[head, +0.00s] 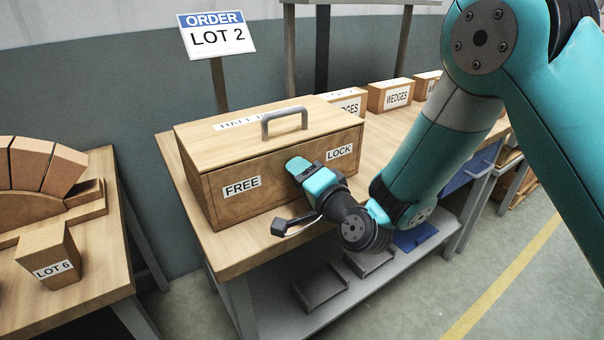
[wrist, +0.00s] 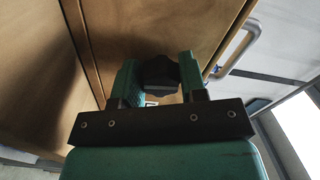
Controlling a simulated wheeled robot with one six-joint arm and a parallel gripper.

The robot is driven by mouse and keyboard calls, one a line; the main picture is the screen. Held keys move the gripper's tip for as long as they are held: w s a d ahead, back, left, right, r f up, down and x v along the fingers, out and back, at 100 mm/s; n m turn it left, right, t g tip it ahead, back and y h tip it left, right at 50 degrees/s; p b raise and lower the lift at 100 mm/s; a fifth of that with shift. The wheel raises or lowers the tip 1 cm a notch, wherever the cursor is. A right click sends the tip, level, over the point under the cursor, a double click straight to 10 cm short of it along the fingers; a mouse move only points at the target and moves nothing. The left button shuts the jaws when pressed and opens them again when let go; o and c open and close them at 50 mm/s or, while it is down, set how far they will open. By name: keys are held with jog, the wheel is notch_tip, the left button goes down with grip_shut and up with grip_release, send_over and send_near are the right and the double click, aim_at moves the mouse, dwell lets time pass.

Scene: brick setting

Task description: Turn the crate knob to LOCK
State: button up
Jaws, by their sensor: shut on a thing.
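The wooden crate (head: 220,155) stands on the workbench with its lid down and a grey handle (head: 284,120) on top. Its front carries a FREE label (head: 241,187) at left and a LOCK label (head: 339,152) at right. My gripper (head: 302,168) is at the crate front between the two labels and hides the knob in the head view. In the wrist view, the dark knob (wrist: 159,76) sits between the teal fingers of my gripper (wrist: 158,84), which are shut on it. I cannot tell which label the knob points to.
A second bench at left holds a brick arch (head: 35,165) and a LOT 6 block (head: 52,262). The bench top right of the crate is partly clear.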

jog(key=shift+d+m, duration=0.1)
jog(key=shift+m, duration=0.2)
dwell(0.4)
jog(key=o, duration=0.9)
jog(key=shift+o, duration=0.2)
